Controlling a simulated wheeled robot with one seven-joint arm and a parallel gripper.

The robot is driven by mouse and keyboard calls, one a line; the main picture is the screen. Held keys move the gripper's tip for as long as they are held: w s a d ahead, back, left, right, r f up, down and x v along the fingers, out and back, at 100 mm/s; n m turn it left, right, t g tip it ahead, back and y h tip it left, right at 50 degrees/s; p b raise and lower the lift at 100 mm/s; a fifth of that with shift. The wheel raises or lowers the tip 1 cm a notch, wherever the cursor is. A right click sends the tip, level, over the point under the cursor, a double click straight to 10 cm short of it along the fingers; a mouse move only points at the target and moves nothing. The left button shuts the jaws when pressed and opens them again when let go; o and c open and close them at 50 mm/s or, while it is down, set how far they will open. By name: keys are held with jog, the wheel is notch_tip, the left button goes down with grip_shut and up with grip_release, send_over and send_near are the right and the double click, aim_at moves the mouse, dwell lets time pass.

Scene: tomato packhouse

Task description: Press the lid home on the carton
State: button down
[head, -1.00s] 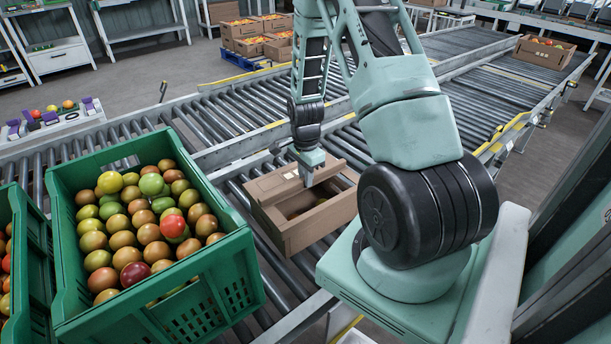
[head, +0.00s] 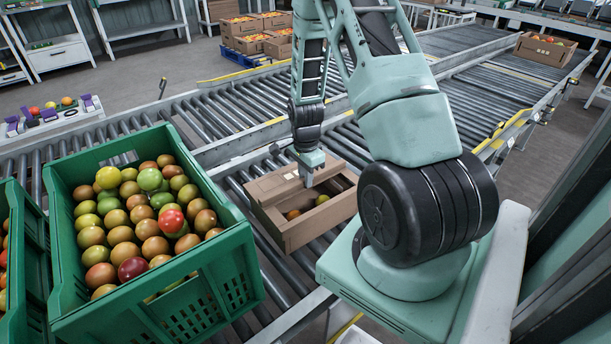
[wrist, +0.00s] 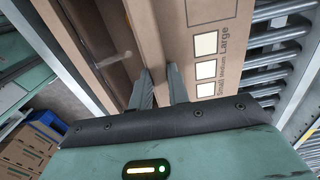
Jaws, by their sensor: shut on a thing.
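The brown cardboard carton (head: 305,232) stands on the roller conveyor right of the green crate. Its near right part is open, and an orange tomato (head: 293,214) and a yellow one (head: 322,199) show inside. A flat cardboard lid (head: 274,185) covers its far left part. My gripper (head: 309,181) points down at the lid's inner edge. In the wrist view, my gripper's fingers (wrist: 162,84) are shut on that edge, one on each side. The lid (wrist: 232,75) with printed size boxes is right of them, the open carton (wrist: 95,40) left. The lid's far edges are partly hidden.
A green crate (head: 240,270) full of tomatoes stands close left of the carton, with another green crate (head: 30,262) beyond. My arm fills the right side. Bare rollers (head: 450,115) lie behind, with another carton (head: 545,52) at the far right.

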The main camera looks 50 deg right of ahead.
jog(key=shift+f+b, duration=0.6)
jog(key=shift+f, duration=0.55)
dwell(0.8)
jog(key=c, duration=1.3)
grip_release()
jog(key=shift+c, duration=1.4)
jog(key=shift+r, duration=0.1)
jog(key=shift+r+p, duration=3.4)
jog(key=shift+r, duration=0.55)
